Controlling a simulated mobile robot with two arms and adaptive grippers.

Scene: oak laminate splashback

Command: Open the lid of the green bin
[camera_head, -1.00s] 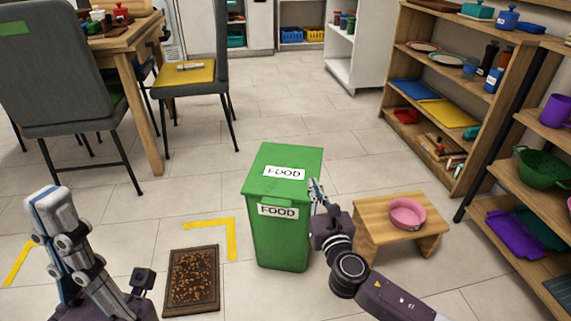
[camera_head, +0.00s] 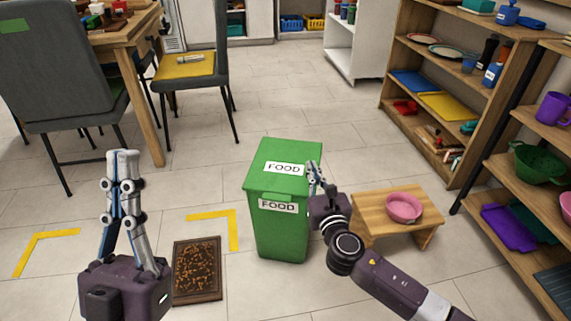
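The green bin (camera_head: 283,232) stands upright on the floor in the middle of the head view. Its green lid (camera_head: 262,178) is down and carries a white FOOD label; a second FOOD label is on the front. My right gripper (camera_head: 313,168) is at the right edge of the lid, its fingers pointing up; I cannot tell whether it touches the lid or how far apart its fingers are. My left gripper (camera_head: 122,156) is raised at the left, well away from the bin, its fingertips close together with nothing seen between them.
A small wooden stool (camera_head: 368,208) with a pink bowl (camera_head: 404,207) stands right of the bin. Chairs and a table (camera_head: 150,118) are at the back left; wooden shelves (camera_head: 425,149) line the right. Floor behind the bin is clear.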

